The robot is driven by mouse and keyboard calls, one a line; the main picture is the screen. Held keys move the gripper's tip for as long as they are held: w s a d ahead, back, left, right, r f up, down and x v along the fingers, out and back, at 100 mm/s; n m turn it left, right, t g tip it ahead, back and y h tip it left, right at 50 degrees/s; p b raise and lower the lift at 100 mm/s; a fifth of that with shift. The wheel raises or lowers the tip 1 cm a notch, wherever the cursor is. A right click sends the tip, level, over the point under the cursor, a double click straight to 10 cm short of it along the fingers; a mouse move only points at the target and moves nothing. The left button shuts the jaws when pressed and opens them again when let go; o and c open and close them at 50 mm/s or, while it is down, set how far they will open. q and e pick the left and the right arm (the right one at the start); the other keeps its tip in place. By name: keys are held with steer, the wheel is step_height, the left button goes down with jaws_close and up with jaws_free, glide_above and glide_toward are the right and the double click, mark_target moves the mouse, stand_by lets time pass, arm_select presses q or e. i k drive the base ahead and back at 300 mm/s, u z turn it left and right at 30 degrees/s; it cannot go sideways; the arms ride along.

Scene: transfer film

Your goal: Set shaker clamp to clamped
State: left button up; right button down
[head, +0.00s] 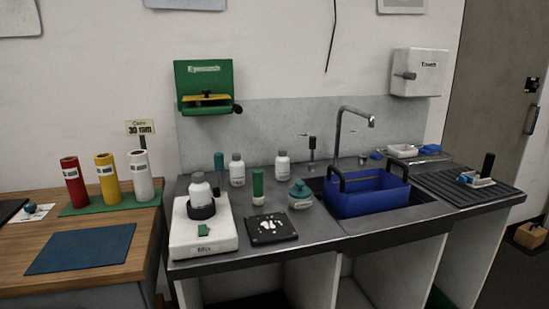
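A small green part (203,230) sits on the device's top in front of the ring. I cannot tell which part is the clamp or whether it is clamped. Neither of my grippers is in view.
A black square plate (271,228) lies at the front. A blue basket (368,195) sits in the sink under the tap (340,130). A wooden table (80,245) adjoins on the left.

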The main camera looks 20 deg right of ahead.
mark_target(218, 157)
steer(key=z, duration=0.35)
steer(key=k, duration=0.4)
steer(key=z, duration=0.1)
steer(key=i, duration=0.95)
steer(key=u, duration=0.85)
